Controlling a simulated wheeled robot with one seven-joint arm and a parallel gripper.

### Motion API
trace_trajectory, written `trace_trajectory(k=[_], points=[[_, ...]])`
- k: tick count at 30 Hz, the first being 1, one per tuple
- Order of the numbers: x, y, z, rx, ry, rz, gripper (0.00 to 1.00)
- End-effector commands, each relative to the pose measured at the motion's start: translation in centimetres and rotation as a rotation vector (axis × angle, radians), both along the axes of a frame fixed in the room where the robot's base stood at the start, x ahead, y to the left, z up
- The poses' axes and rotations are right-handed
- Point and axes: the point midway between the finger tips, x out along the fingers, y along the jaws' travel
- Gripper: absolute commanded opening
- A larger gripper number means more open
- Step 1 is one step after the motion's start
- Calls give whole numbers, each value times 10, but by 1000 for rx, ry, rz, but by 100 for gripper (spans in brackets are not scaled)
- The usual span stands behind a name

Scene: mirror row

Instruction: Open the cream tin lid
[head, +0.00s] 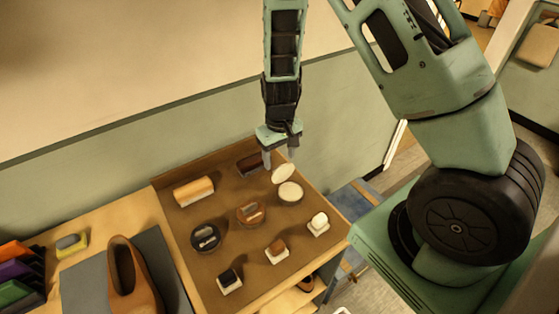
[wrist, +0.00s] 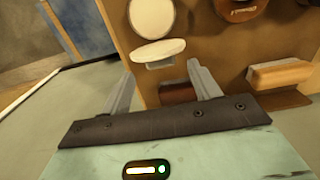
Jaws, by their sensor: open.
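The cream tin (head: 290,192) sits at the back right of the brown tray. Its pale round lid (head: 283,173) stands raised and tilted at the tin's back edge, so the tin shows open with a cream surface. In the wrist view the tin (wrist: 152,17) is at the top, with the lid (wrist: 158,50) seen nearly edge-on below it. My gripper (head: 280,158) is open and points down just behind and above the lid. In the wrist view its two fingertips (wrist: 159,72) lie either side of the lid's near side. I cannot tell whether they touch it.
The brown tray (head: 180,222) also holds a brown tin (head: 251,213), a dark tin (head: 206,238), a large brush (head: 194,191), a dark brush (head: 249,162) near my gripper, and several small brushes. A brown shoe (head: 132,280) stands on a grey mat at left. The wall is close behind.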

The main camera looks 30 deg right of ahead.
Motion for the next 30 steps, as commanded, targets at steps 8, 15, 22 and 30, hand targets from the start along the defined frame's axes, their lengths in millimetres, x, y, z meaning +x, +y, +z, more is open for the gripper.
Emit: trace_trajectory(k=[8, 15, 22, 30], points=[[0, 0, -27, 0, 0, -1, 62], [0, 0, -30, 0, 0, 0, 62], [0, 0, -30, 0, -1, 0, 26], [3, 1, -28, 2, 28, 3, 0]])
